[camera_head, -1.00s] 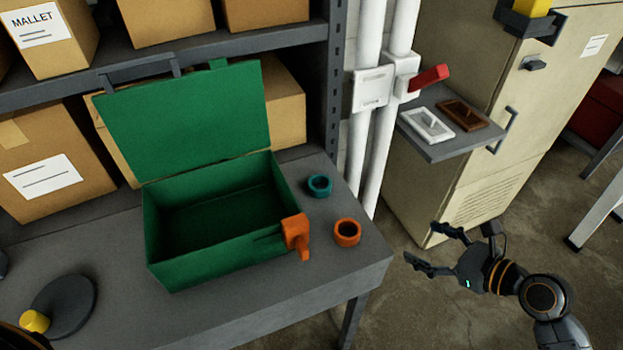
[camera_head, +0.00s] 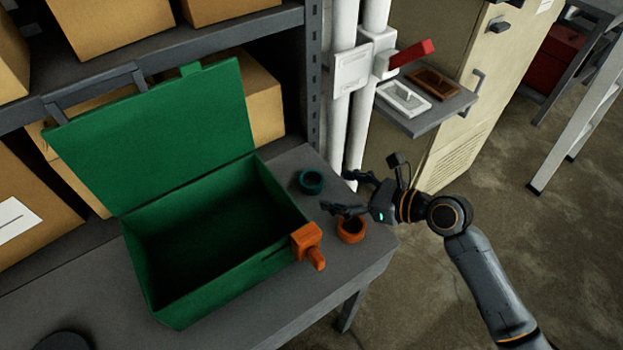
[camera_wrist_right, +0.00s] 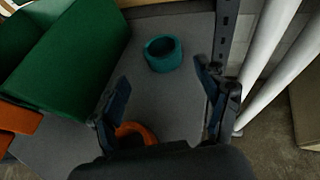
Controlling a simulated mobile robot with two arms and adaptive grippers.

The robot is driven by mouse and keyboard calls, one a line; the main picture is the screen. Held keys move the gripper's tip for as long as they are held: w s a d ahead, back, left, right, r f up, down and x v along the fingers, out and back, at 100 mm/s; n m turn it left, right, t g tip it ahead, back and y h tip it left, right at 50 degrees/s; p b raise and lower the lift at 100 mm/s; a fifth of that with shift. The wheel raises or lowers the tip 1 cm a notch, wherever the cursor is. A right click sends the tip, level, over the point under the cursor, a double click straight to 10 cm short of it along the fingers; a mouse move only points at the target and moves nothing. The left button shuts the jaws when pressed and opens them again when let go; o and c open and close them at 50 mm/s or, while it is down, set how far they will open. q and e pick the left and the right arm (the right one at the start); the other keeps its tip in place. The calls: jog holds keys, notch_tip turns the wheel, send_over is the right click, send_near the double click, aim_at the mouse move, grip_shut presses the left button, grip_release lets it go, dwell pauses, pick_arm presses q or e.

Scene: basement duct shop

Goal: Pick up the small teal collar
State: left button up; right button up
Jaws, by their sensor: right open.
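The small teal collar (camera_head: 311,181) is a short ring standing on the grey bench top, right of the open green box. It also shows in the right wrist view (camera_wrist_right: 163,54), beyond and between the two fingers. My right gripper (camera_head: 345,192) is open and empty, to the right of the collar and apart from it, its fingers pointing toward it. In the right wrist view the open fingers (camera_wrist_right: 165,100) frame the bench top. My left gripper is not in view.
An orange collar (camera_head: 351,229) stands on the bench close by my right gripper. The green box (camera_head: 215,290) with an orange latch (camera_head: 308,245) stands to the left. White pipes (camera_head: 345,120), a shelf post (camera_head: 313,75) and a small side shelf (camera_head: 430,115) stand behind.

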aim_at(322, 184)
jog(key=shift+w+a+f, duration=0.2)
jog(key=shift+w+a, duration=0.2)
jog(key=shift+a, duration=0.15)
jog(key=p+x, duration=0.1)
jog(key=x, duration=0.3)
jog(key=shift+w+a+f, duration=0.1)
jog(key=shift+w+f, duration=0.05)
jog(key=shift+w, duration=0.2)
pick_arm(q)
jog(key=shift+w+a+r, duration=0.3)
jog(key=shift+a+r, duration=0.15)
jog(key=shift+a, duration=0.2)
pick_arm(e)
jog(key=shift+s, duration=0.1)
jog(key=c, duration=1.1)
